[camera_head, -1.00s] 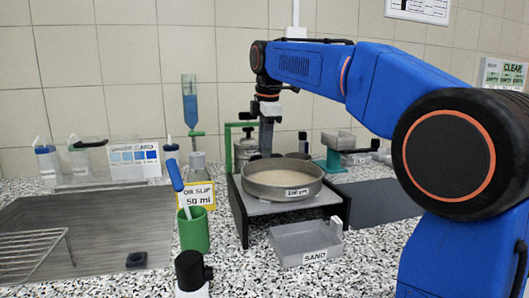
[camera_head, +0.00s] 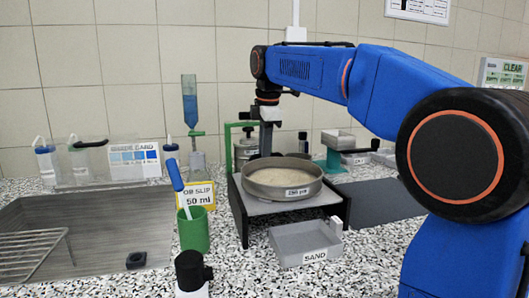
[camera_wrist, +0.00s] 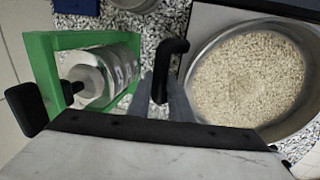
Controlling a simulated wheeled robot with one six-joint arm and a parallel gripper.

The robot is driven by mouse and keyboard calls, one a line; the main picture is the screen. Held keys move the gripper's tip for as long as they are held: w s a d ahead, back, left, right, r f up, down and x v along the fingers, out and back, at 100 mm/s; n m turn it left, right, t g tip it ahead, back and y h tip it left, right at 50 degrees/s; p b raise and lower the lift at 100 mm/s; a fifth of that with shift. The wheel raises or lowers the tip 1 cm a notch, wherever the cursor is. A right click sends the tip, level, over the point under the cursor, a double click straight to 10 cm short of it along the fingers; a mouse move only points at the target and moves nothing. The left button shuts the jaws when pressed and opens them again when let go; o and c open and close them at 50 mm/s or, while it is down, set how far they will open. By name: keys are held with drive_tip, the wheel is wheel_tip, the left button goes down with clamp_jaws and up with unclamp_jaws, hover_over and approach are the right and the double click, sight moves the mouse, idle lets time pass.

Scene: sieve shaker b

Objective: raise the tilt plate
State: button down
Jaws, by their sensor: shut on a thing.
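The tilt plate is most likely the grey plate (camera_head: 255,207) on a black stand, with the round metal sieve (camera_head: 283,190) on top. The sieve holds pale grains and also shows at the right of the wrist view (camera_wrist: 194,105). My gripper (camera_head: 266,146) points down behind the sieve, its fingertips hidden in the head view. In the wrist view my gripper (camera_wrist: 167,100) is shut on a black hooked handle (camera_wrist: 181,46) beside the sieve's rim. The handle's lower end and its joint to the plate are hidden.
A green frame (camera_wrist: 40,75) with a metal-capped jar (camera_wrist: 105,75) stands close left of my gripper in the wrist view. A grey sand tray (camera_head: 300,240) sits before the stand. A green cup (camera_head: 195,232) stands to the left, near a sink (camera_head: 80,225).

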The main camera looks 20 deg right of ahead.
drive_tip(key=shift+s+r+t, duration=0.2)
drive_tip(key=shift+r+t, duration=0.1)
drive_tip(key=shift+r, duration=0.4)
drive_tip(key=s+r+t, duration=0.8)
drive_tip(key=s+r, duration=0.3)
drive_tip(key=r, duration=0.3)
drive_tip(key=shift+s, duration=0.1)
drive_tip(key=c, duration=1.9)
unclamp_jaws()
drive_tip(key=shift+s+r, duration=0.1)
